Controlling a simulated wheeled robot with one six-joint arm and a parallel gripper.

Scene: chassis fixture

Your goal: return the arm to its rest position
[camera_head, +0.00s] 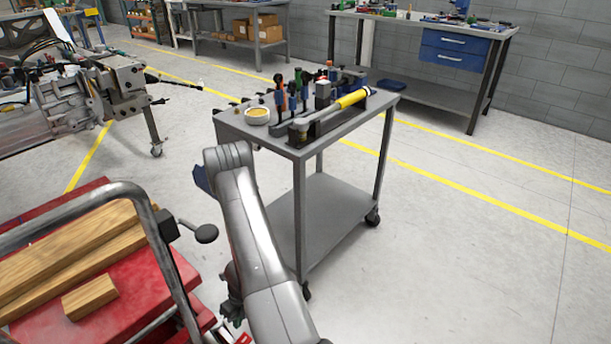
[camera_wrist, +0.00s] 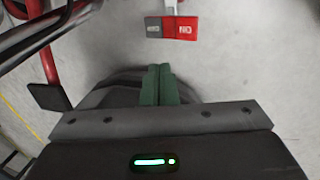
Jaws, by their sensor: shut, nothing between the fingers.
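My gripper (camera_wrist: 160,70) shows in the wrist view with its two green fingers together and nothing between them. Below the fingers is the dark gripper body with a green light. In the head view my grey arm (camera_head: 250,235) is bent and stands in front of the tool cart. My gripper is mostly hidden behind the arm there, so its exact place is hard to tell.
A grey tool cart (camera_head: 332,205) with tools and a bowl (camera_head: 257,116) stands just beyond my arm. A red cart (camera_head: 150,285) with wooden blocks and a metal rail is close on the left. Open floor (camera_head: 470,260) lies right.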

